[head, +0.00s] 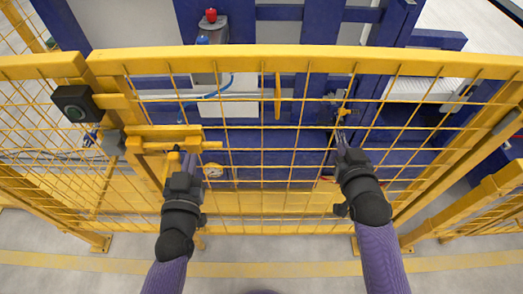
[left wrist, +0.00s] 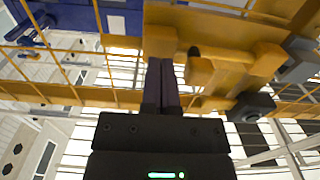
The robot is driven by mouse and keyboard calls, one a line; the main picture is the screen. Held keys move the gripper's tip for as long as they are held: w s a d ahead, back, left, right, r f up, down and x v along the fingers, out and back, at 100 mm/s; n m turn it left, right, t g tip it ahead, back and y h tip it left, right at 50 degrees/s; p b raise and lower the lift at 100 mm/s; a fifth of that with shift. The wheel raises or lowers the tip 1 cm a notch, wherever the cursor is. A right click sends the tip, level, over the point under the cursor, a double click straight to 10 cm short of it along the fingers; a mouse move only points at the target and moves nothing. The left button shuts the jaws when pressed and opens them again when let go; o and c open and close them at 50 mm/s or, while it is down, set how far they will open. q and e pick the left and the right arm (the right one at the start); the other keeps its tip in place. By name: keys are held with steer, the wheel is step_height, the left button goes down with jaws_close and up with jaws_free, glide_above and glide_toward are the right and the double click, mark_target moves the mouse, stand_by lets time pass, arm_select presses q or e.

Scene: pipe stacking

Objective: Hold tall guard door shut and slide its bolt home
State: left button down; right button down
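The tall yellow mesh guard door (head: 262,200) spans the middle of the head view. Its yellow bolt assembly (head: 165,133) sits at the door's left edge, with a rod end (head: 213,145) sticking out to the right. My left gripper (head: 182,158) is just below the bolt assembly. In the left wrist view its fingers (left wrist: 161,72) are together, with their tips at the yellow bolt housing (left wrist: 160,42); I see nothing between them. My right gripper (head: 342,132) is at the mesh, just below a small yellow handle (head: 344,112). Its fingertips are too small to read.
A grey block (head: 113,143) sits left of the bolt. Blue machinery (head: 305,25) stands behind the mesh. A lower yellow fence (head: 470,215) is at the right. Floor in front is clear.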

steer(key=shift+w+r, duration=0.2)
steer(key=shift+r, duration=0.15)
arm_select(q)
steer(key=shift+a, duration=3.05)
glide_toward(165, 147)
steer(key=s+d, duration=0.1)
steer(key=shift+s+d, duration=0.1)
steer(key=shift+d, duration=0.05)
steer(key=shift+w+f, duration=0.15)
steer(key=shift+w, duration=0.1)
arm_select(e)
steer(key=s, duration=0.6)
steer(key=shift+s+f, duration=0.35)
steer(key=shift+s, duration=0.05)
